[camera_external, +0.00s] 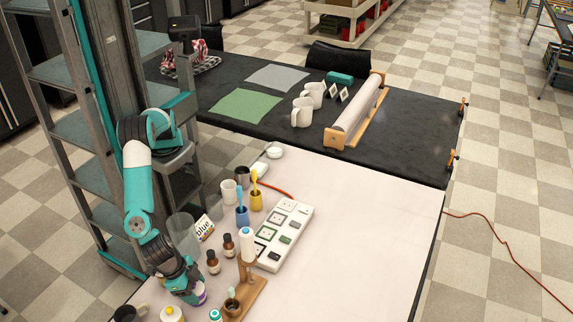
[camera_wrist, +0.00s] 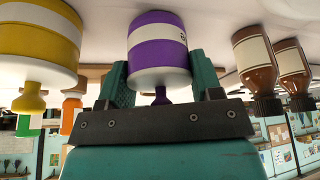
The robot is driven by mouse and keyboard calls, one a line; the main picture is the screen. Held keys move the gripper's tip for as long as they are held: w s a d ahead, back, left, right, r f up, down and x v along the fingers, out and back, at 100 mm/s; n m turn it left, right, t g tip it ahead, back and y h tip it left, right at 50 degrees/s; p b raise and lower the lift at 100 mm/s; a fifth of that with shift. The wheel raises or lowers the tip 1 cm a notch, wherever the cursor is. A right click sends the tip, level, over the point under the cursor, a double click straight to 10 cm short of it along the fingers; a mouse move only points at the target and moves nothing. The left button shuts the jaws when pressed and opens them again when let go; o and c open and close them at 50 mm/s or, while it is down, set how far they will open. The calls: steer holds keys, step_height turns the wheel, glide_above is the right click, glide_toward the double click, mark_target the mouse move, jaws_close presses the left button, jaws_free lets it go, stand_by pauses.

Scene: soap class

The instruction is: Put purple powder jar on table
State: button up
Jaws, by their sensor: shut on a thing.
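The purple powder jar (camera_wrist: 158,50) has a white band and hangs upside down in the wrist view, between the two teal fingers of my gripper (camera_wrist: 160,80). The fingers are shut on it. In the external view my gripper (camera_external: 187,284) is low over the near left part of the white table (camera_external: 350,230). Only a small purple piece of the jar (camera_external: 201,297) shows there, the rest hidden by the gripper. I cannot tell whether the jar's base touches the table.
Brown bottles (camera_external: 212,262) stand close right of my gripper, with a wooden stand (camera_external: 247,285) beyond. A yellow jar (camera_wrist: 38,40) is close by. The table's right side is clear.

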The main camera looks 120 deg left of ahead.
steer(key=shift+f, duration=0.15)
steer(key=o, duration=1)
